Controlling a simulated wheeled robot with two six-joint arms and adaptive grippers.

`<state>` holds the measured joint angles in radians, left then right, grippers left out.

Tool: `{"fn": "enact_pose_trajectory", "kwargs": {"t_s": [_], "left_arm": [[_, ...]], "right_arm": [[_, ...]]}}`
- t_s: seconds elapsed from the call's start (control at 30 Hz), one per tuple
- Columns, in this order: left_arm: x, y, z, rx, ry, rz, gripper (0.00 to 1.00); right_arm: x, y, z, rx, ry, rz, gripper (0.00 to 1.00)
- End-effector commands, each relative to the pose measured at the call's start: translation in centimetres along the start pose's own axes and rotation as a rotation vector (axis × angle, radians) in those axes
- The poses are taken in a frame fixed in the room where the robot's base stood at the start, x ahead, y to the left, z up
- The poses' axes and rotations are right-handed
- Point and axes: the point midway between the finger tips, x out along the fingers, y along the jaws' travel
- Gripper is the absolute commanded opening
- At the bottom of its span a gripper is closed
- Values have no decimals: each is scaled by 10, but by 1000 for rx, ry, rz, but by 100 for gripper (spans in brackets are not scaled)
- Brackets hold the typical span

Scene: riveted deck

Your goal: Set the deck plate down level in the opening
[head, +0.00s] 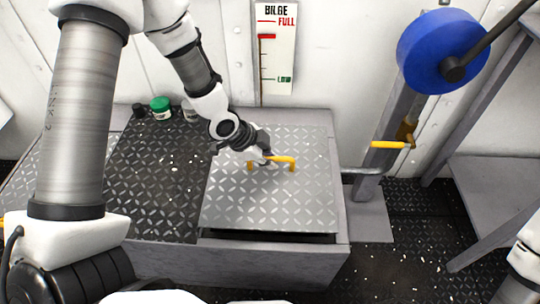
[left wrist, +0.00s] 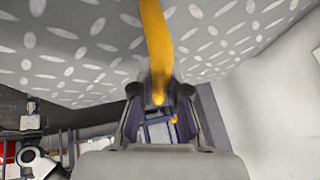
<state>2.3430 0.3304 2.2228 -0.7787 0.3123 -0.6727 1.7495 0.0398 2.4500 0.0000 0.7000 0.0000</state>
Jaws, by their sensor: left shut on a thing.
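The deck plate (head: 300,207) is a light grey square with a raised diamond pattern and a yellow handle (head: 285,159) on top. My left gripper (head: 266,160) is shut on this handle; the left wrist view shows the handle (left wrist: 154,35) running between its fingers (left wrist: 160,92), with the patterned plate (left wrist: 70,45) across the top. The plate lies over the opening in the raised grey platform. A dark gap (head: 275,237) shows under its front edge, so that edge sits above the platform's rim (head: 270,247). The back edge's seating is unclear. My right gripper is out of view.
Darker patterned deck (head: 150,190) with white specks lies left of the plate. A green-lidded jar (head: 160,108) and other small containers stand at the back. A blue wheel (head: 445,50) and a yellow lever (head: 392,145) are at right. The BILGE gauge (head: 276,50) hangs behind.

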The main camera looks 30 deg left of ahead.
Motion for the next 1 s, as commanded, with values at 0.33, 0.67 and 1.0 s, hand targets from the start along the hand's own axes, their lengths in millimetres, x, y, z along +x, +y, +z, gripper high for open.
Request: {"fn": "enact_pose_trajectory", "kwargs": {"t_s": [0.33, 0.67, 1.0], "left_arm": [[29, 7, 15, 0, 2, -3, 0], [31, 8, 16, 1, 2, -4, 0], [31, 8, 16, 0, 2, -3, 0]], "right_arm": [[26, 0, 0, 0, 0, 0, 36], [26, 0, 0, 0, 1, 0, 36], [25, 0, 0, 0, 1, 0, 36]]}}
